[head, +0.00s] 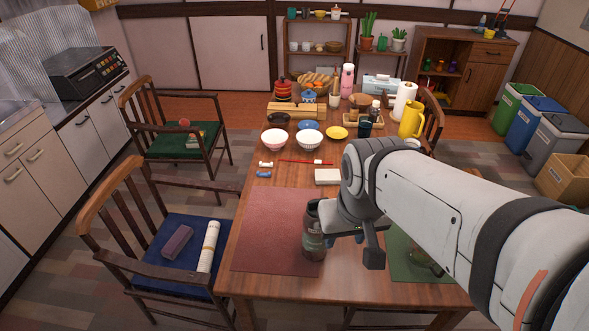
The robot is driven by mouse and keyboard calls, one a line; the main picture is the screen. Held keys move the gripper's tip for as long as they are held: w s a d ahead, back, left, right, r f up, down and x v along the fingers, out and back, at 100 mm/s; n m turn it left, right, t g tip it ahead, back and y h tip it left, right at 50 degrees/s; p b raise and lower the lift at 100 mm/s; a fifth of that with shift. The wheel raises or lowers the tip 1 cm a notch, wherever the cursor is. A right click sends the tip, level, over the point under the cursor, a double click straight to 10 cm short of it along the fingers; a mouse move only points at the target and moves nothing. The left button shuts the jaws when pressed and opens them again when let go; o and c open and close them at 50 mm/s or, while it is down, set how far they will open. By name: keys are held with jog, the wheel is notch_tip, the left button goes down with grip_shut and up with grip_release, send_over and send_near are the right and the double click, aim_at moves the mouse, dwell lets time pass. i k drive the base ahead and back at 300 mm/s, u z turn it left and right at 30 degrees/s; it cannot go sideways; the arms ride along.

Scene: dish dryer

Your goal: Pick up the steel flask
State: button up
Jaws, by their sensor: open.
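A dark cylindrical vessel (314,243) with a band or label stands upright on the reddish placemat (268,225), near its right side. It may be the steel flask, but its material is hard to tell. My gripper (346,240) is low over the table, directly right of this vessel. One dark finger shows to the right, apart from the vessel; the other finger is mostly hidden by the wrist and vessel. The jaws are open. I cannot tell whether the gripper touches the vessel. A pink bottle (347,84) stands at the table's far end.
A green placemat (402,262) lies right, partly under my arm, with a partly hidden object on it. The reddish mat's left part is clear. Chairs flank the table.

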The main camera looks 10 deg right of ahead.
aim_at(314, 248)
jog(key=z, duration=0.85)
jog(key=k, duration=1.85)
jog(key=u, duration=0.4)
jog(key=i, duration=1.5)
